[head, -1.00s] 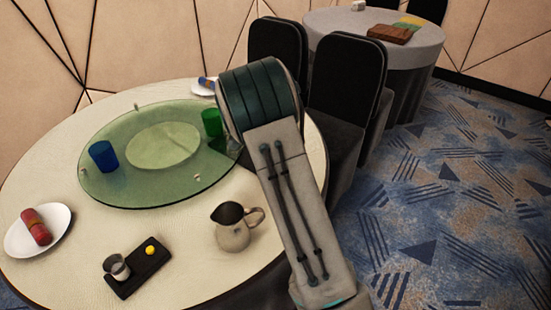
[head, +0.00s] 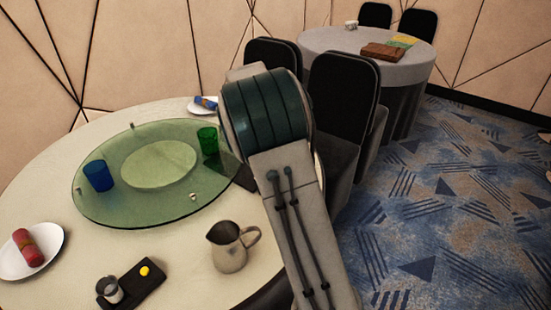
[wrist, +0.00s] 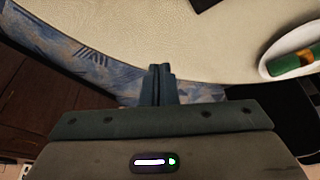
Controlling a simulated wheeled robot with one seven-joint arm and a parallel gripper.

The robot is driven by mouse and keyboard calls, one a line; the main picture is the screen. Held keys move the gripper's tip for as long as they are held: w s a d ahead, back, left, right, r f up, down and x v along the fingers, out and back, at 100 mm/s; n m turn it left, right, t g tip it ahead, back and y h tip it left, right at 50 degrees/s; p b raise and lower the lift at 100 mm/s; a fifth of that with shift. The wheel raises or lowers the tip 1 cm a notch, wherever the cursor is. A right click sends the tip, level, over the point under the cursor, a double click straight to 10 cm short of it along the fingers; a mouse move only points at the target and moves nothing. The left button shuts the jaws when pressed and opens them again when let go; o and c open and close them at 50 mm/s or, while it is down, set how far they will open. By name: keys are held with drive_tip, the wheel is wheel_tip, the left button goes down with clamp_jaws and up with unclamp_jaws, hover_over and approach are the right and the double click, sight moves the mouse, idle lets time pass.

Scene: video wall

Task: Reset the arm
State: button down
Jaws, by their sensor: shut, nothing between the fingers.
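My gripper (wrist: 160,72) shows in the wrist view with its two dark fingers together and nothing between them. Its fingertips are near the edge of a cream table top (wrist: 150,35), with blue carpet below; I cannot tell the height. My arm (head: 285,190) rises through the middle of the head view, its dark green joint in front of the table's right side. My gripper is not visible in the head view.
The round table (head: 60,180) bears a glass turntable (head: 130,213), blue cup (head: 98,176), green cup (head: 208,141), jug (head: 228,250) and black tray (head: 140,288). Black chairs (head: 343,95) stand behind my arm. A white plate (wrist: 268,62) shows in the wrist view. Carpet (head: 440,220) at right is clear.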

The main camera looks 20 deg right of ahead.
drive_tip(key=s+a+r+n+y+p, duration=0.1)
drive_tip(key=s+r+n, duration=0.3)
drive_tip(key=s, duration=0.6)
drive_tip(key=s+a+r+n+t+y+p, duration=0.1)
drive_tip(key=s+a+r+n+p, duration=0.1)
drive_tip(key=s+n, duration=0.5)
drive_tip(key=s+a+r+n+t+y+p, duration=0.1)
drive_tip(key=s+r+n, duration=0.4)
drive_tip(key=s, duration=0.9)
drive_tip(key=shift+s+a+r+n+y+p, duration=0.15)
drive_tip(key=shift+a+r+n+y+p, duration=0.2)
drive_tip(key=shift+a+p, duration=0.65)
